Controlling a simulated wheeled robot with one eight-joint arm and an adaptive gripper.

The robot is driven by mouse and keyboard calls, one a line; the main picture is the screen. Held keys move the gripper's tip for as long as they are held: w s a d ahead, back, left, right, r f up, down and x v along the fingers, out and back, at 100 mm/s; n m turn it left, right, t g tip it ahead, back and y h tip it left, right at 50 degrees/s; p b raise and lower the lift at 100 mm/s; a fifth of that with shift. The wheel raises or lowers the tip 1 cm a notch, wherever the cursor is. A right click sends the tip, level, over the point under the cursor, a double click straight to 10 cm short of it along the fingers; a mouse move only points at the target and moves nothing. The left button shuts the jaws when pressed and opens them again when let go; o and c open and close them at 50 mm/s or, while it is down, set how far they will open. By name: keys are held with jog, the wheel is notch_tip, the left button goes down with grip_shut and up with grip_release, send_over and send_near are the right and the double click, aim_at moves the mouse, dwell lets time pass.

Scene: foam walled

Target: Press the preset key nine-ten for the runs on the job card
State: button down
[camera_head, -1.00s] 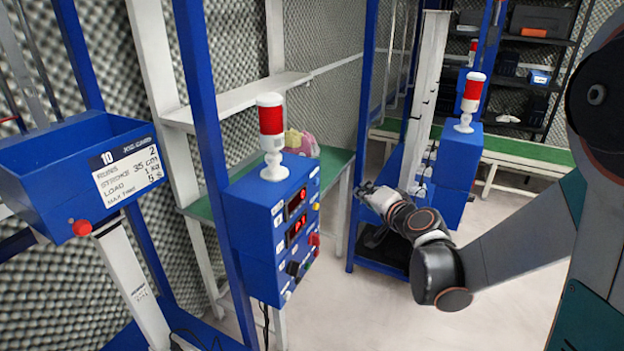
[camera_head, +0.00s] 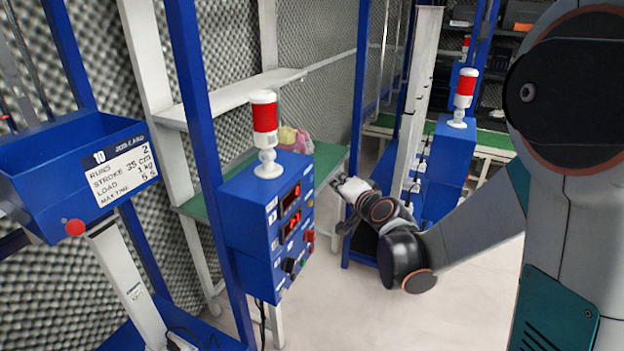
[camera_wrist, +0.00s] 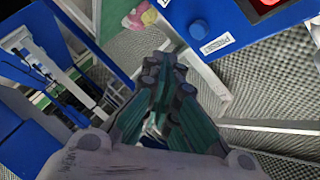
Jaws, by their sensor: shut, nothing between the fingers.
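The job card (camera_head: 120,172) on the blue bin at the left reads 10, runs 2, stroke 35 cm, load 1 kg, max time 5 s. The blue control box (camera_head: 248,235) shows two red displays (camera_head: 290,214), dark knobs and a red button on its right face; the key labels are too small to read. My gripper (camera_head: 338,182) is shut and empty, to the right of this face and apart from it. In the wrist view its closed fingers (camera_wrist: 164,66) point up the picture, below a round blue button (camera_wrist: 198,29) beside a white label (camera_wrist: 217,44).
A red-and-white beacon (camera_head: 265,135) stands on the box. A blue post (camera_head: 205,130) stands at its left. A green-topped table (camera_head: 325,165) with a pink and yellow item lies behind. A second blue box (camera_head: 445,155) with a beacon stands to the right. Open floor lies below my arm.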

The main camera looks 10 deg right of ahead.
jog(key=shift+w+a, duration=0.5)
jog(key=shift+a, duration=0.15)
jog(key=shift+w+a, duration=0.45)
jog(key=shift+a, duration=0.2)
jog(key=shift+w+a, duration=0.1)
dwell(0.5)
jog(key=shift+w+a, duration=0.15)
jog(key=shift+a, duration=0.15)
jog(key=shift+w+a+b, duration=0.3)
jog(key=shift+a, duration=0.05)
dwell(0.9)
jog(key=shift+s+d, duration=0.1)
jog(key=shift+d, duration=0.05)
jog(key=shift+s+d, duration=0.45)
jog(key=shift+d, duration=0.15)
jog(key=s+d, duration=0.1)
jog(key=d, duration=0.1)
jog(key=s+d, duration=0.2)
dwell(0.7)
